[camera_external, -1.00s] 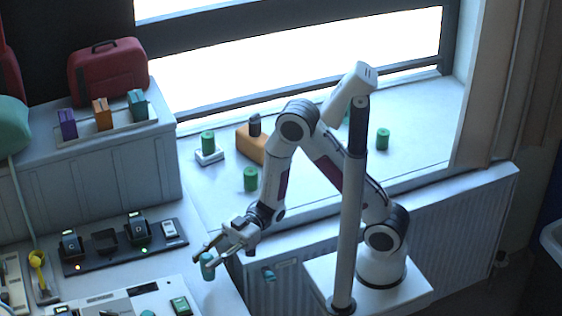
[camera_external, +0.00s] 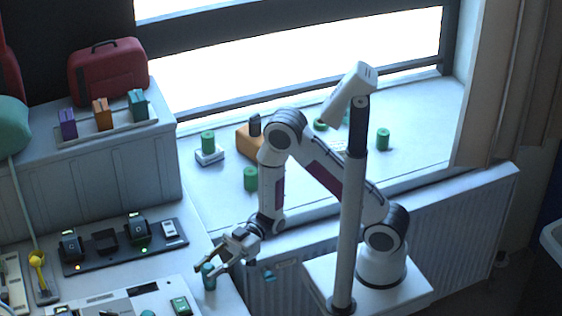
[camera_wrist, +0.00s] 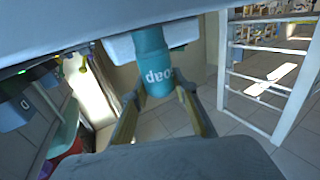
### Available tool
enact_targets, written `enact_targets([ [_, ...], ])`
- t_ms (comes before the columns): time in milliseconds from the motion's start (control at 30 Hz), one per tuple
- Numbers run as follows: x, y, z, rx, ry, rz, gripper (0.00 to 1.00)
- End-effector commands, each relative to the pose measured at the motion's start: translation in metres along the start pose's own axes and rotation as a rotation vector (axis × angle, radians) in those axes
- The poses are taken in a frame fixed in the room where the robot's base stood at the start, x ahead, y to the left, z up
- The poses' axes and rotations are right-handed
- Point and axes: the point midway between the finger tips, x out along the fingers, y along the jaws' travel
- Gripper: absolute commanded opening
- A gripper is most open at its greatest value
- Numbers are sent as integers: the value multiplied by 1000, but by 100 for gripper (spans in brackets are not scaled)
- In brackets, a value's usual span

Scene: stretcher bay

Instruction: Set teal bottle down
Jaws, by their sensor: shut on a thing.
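The teal bottle (camera_external: 209,278) is near the right edge of the lower counter (camera_external: 222,300), roughly upright. My gripper (camera_external: 210,270) is shut on it, one finger on each side. In the wrist view the bottle (camera_wrist: 152,62) shows the letters "oap" and sits between my two fingers (camera_wrist: 160,105). Its base lies against or close to a pale surface there; I cannot tell whether it touches.
A black charger strip (camera_external: 122,247) with devices lies left of my gripper. A white device with a green button (camera_external: 181,305) is close on the left. Green cylinders (camera_external: 250,179) and an orange block (camera_external: 250,143) stand on the windowsill. A radiator (camera_external: 440,235) is below.

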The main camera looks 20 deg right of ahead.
Motion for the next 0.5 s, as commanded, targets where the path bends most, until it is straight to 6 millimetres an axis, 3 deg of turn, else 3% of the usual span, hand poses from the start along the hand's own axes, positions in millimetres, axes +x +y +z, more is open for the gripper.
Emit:
enact_targets([
  [467,0,0,4,1,1,0,5],
  [500,0,0,4,1,0,0,35],
])
